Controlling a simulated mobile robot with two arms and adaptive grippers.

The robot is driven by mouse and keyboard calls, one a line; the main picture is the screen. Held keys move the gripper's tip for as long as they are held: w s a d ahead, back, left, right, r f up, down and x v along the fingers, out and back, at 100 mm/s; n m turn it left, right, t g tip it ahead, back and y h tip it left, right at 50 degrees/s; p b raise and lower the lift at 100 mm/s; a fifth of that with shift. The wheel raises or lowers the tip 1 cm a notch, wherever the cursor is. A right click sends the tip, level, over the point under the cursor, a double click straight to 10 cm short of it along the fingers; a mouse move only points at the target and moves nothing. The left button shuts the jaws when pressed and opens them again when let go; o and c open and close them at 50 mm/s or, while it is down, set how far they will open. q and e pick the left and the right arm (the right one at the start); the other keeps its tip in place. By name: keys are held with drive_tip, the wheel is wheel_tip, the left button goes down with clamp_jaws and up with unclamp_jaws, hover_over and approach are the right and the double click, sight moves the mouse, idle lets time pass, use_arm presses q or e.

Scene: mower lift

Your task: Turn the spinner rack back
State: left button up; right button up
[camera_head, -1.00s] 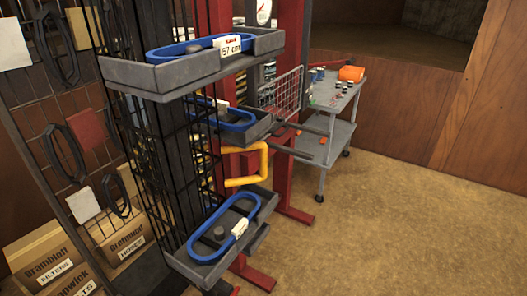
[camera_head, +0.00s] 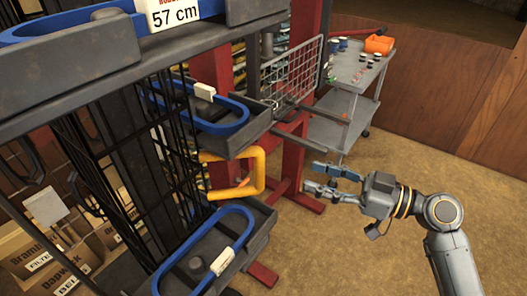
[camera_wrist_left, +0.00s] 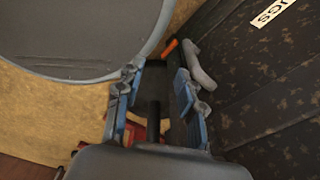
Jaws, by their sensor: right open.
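The spinner rack (camera_head: 110,150) is a black wire column with grey trays at left in the head view. The top tray (camera_head: 290,14) carries a blue belt loop and a "57 cm" card (camera_head: 172,12). A middle tray (camera_head: 262,124) and a lower tray (camera_head: 262,222) also hold blue loops with white tags. A yellow bent handle (camera_head: 258,172) sticks out between these two trays. My right gripper (camera_head: 312,178) is open and empty, right of the handle and apart from it. My left gripper (camera_wrist_left: 155,85) shows only in the left wrist view, its blue fingers spread apart.
A grey cart (camera_head: 350,105) with an orange bin (camera_head: 379,44) stands behind, beside a red post (camera_head: 290,160). Boxes (camera_head: 35,250) sit at lower left. Brown floor (camera_head: 350,250) is open at right. A round grey surface (camera_wrist_left: 75,35) shows near my left gripper.

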drive_tip(key=p, duration=0.2)
approach(259, 161)
drive_tip(key=w, duration=0.1)
use_arm(q)
wheel_tip(259, 161, up, 6)
drive_tip(key=p, duration=0.4)
drive_tip(key=shift+s+a, duration=0.15)
drive_tip(key=shift+s, duration=0.1)
use_arm(e)
drive_tip(key=shift+f+x, duration=0.2)
drive_tip(key=shift+x, duration=1.5)
drive_tip(key=shift+f+x, duration=0.15)
drive_tip(key=shift+x, duration=1.55)
drive_tip(key=shift+f+x, duration=0.2)
drive_tip(key=shift+x, duration=1.5)
use_arm(q)
drive_tip(key=shift+r, duration=0.1)
use_arm(e)
drive_tip(key=shift+c, duration=0.5)
use_arm(q)
drive_tip(key=shift+s, duration=0.1)
use_arm(e)
clamp_jaws()
